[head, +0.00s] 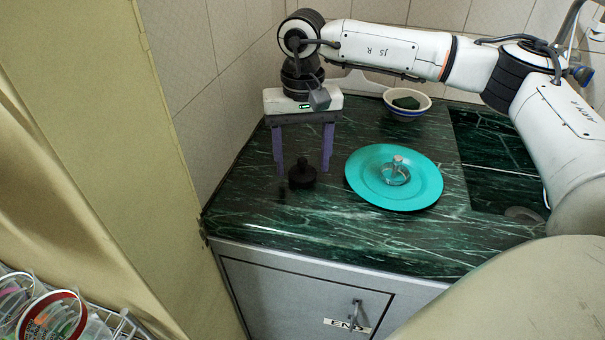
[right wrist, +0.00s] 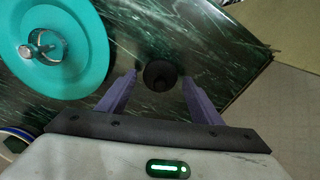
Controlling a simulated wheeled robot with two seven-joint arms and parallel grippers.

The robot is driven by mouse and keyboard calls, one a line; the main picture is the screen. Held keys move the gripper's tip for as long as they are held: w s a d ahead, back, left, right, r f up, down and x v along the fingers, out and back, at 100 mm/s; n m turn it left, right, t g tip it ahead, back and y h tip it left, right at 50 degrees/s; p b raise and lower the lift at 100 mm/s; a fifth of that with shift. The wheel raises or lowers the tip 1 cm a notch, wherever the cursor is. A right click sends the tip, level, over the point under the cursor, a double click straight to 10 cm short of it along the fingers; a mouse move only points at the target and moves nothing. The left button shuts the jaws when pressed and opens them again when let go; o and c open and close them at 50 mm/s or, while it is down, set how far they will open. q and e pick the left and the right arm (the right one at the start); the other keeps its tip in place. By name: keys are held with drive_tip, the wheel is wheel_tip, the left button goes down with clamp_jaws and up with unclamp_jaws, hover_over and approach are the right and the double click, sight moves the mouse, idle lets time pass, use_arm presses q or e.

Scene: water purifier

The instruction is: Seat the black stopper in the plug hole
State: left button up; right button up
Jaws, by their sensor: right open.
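The black stopper (head: 302,176) stands upright on the green marble counter, knob up, left of a turquoise plate. It also shows in the right wrist view (right wrist: 160,75), between the finger ends. My right gripper (head: 304,168) points down over the stopper with its purple fingers open, one on each side. A gap shows between each finger and the stopper. A dim round shape (head: 523,213) at the near end of the sunken sink looks like the plug hole; my arm partly crowds that corner. My left gripper is not in view.
The turquoise plate (head: 361,180) with a metal and glass piece (head: 396,172) on it lies between the stopper and the sink (head: 500,155). A blue-rimmed bowl (head: 407,113) stands behind. A tiled wall and the beige cabinet side (head: 110,120) bound the left.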

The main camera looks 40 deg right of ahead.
drive_tip(key=shift+s+f, duration=0.1)
drive_tip(key=shift+f, duration=0.05)
clamp_jaws()
idle(0.4)
